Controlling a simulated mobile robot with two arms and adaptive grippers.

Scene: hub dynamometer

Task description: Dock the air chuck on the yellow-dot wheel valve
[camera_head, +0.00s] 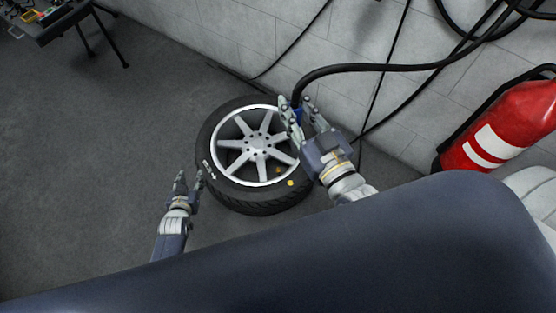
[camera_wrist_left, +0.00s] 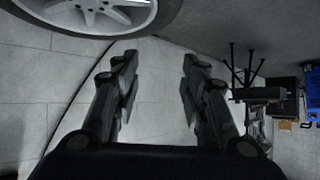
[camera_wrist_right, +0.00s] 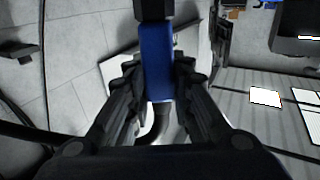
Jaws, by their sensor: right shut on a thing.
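The wheel (camera_head: 256,153) lies flat on the floor, a silver spoked rim in a black tyre. A yellow dot (camera_head: 290,183) marks the tyre's near right sidewall. A smaller yellowish spot (camera_head: 278,170) shows on the rim edge near it; I cannot make out the valve itself. My right gripper (camera_head: 302,108) is over the wheel's upper right side, shut on the blue air chuck (camera_wrist_right: 157,62), which also shows between the fingers in the head view (camera_head: 297,112). My left gripper (camera_head: 187,180) is open and empty, left of the tyre. The wheel's rim also shows in the left wrist view (camera_wrist_left: 92,12).
A black hose (camera_head: 380,67) runs from the chuck to the right along the block wall. A red fire extinguisher (camera_head: 505,125) stands at the right. A dark table (camera_head: 55,25) with items is at top left. The floor left of the wheel is clear.

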